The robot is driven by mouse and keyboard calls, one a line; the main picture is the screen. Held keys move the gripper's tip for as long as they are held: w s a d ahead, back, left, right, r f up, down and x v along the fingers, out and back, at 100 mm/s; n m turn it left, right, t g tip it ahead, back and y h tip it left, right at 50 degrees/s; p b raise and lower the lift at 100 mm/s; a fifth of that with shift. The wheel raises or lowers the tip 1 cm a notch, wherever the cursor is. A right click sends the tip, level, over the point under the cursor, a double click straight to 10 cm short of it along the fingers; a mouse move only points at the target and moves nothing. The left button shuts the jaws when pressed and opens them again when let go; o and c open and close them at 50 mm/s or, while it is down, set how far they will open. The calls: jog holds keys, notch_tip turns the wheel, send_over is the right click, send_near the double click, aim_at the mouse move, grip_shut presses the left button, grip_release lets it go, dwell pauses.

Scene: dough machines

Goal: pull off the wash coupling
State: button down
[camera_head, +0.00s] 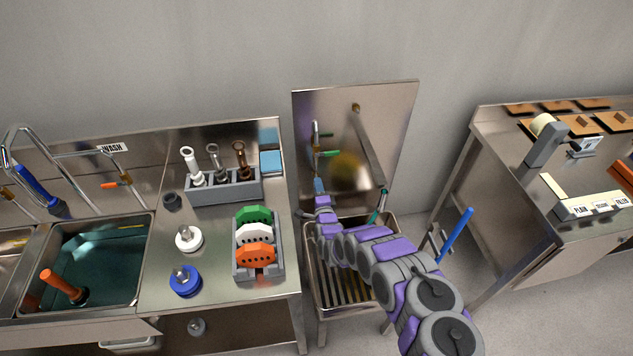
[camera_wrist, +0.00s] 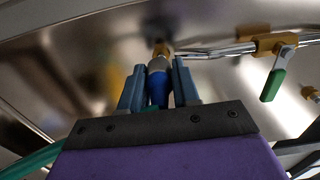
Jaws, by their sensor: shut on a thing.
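The wash coupling (camera_wrist: 157,88) has a blue body and a grey collar. It sits between the two fingers of my gripper (camera_wrist: 157,90) in the wrist view, and the fingers are shut on it. Its upper end meets a brass fitting (camera_wrist: 161,48) on the metal pipe; I see no clear gap there. In the head view my gripper (camera_head: 320,187) is at the pipework in front of the steel splash panel (camera_head: 385,110), above the floor-standing basin. The coupling's lower part is hidden by my gripper in the wrist view.
A green-handled valve (camera_wrist: 274,85) is on the pipe to the right of the coupling. The slatted basin (camera_head: 326,292) lies below my arm. A counter with a tool rack (camera_head: 225,188) stands left; a bench with a label block (camera_head: 590,205) stands right.

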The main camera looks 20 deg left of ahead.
jog(key=p+v, duration=0.5)
jog(key=v, duration=0.1)
dwell(0.3)
jog(key=shift+r, duration=0.15)
